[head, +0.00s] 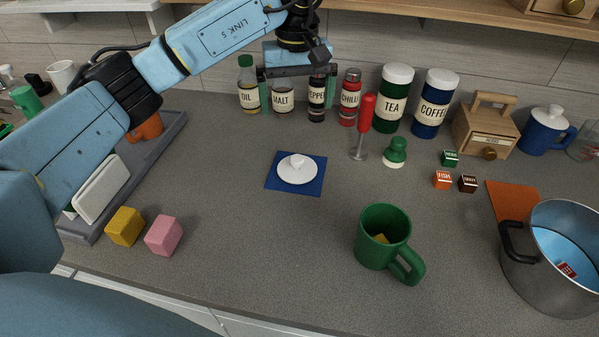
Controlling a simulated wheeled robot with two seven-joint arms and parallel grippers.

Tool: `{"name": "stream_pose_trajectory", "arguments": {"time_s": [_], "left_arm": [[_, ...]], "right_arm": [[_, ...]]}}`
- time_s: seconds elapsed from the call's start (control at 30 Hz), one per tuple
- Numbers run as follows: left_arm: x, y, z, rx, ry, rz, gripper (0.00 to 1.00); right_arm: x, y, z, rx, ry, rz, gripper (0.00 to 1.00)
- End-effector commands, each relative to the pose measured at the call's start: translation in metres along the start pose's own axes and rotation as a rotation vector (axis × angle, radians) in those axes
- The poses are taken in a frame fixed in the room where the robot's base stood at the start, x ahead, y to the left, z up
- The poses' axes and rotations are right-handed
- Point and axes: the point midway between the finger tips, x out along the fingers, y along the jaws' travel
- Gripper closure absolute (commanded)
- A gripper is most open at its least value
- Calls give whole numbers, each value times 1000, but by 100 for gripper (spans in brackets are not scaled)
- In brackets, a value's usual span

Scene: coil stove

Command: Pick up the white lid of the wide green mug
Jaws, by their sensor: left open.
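The white lid (290,174) with a knob on top lies on a dark blue square mat (311,189) in the middle of the counter. My left gripper (297,101) is open and points down beyond the lid, in front of the row of bottles and jars. Nothing shows between its fingers that it holds. My right gripper is not in view.
An oil bottle (248,84), tea canister (393,98) and coffee canister (434,105) line the back. A red-handled tool (366,113) stands right of the lid. A metal pot (544,282) is at right, pink (164,236) and yellow (125,227) cubes at left. Counter around the mat is clear.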

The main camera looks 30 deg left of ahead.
Motion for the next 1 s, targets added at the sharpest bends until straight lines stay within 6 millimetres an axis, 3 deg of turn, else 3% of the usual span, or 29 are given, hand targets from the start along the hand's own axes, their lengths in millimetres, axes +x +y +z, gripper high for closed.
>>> {"name": "stream_pose_trajectory", "arguments": {"time_s": [0.1, 0.27, 0.43, 0.73, 1.0], "left_arm": [[21, 0, 0, 0, 0, 0, 0], [34, 0, 0, 0, 0, 0, 0], [46, 0, 0, 0, -2, -2, 0], [101, 0, 0, -1, -4, -2, 0], [122, 0, -1, 0, -2, 0, 0]], "right_arm": [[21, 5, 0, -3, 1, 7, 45], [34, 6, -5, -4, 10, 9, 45], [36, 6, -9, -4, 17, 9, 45], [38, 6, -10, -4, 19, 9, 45], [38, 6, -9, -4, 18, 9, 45]]}}
